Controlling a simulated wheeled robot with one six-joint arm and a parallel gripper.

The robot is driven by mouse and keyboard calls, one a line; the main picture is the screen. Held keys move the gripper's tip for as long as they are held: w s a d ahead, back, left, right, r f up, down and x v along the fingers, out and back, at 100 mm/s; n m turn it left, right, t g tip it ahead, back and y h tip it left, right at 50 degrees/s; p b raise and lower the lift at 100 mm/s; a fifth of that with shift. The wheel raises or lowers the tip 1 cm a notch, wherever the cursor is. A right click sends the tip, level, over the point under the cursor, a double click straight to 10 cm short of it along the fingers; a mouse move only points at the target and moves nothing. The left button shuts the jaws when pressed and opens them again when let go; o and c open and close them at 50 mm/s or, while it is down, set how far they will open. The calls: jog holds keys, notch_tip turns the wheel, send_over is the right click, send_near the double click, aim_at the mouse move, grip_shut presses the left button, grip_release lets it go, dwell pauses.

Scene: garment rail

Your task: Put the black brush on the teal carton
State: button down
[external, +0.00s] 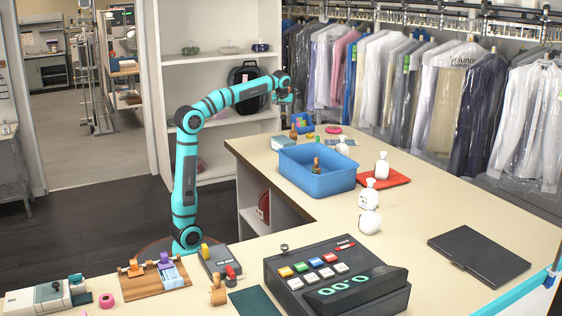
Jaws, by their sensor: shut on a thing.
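My gripper (287,100) is up at the end of the stretched arm, above the far left part of the counter. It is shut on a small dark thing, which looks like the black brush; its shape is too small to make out. A small teal carton (283,142) lies on the counter near its far left edge, below my gripper and apart from it.
A blue bin (318,181) holding a small item stands in front of the carton. A small blue basket (302,122) is behind it. White bottles (369,195) and a red tray (383,177) are to the right. Bagged clothes (410,90) hang behind.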

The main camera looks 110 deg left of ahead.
send_near(284, 138)
jog(key=x, duration=0.5)
jog(key=shift+a+r, duration=0.15)
jog(key=shift+a, duration=0.05)
jog(key=shift+f, duration=0.2)
jog(key=c, duration=1.2)
grip_release()
jog(key=shift+c, duration=0.2)
jog(key=shift+r, duration=0.1)
jog(key=v, duration=1.2)
jog(key=shift+r, duration=0.1)
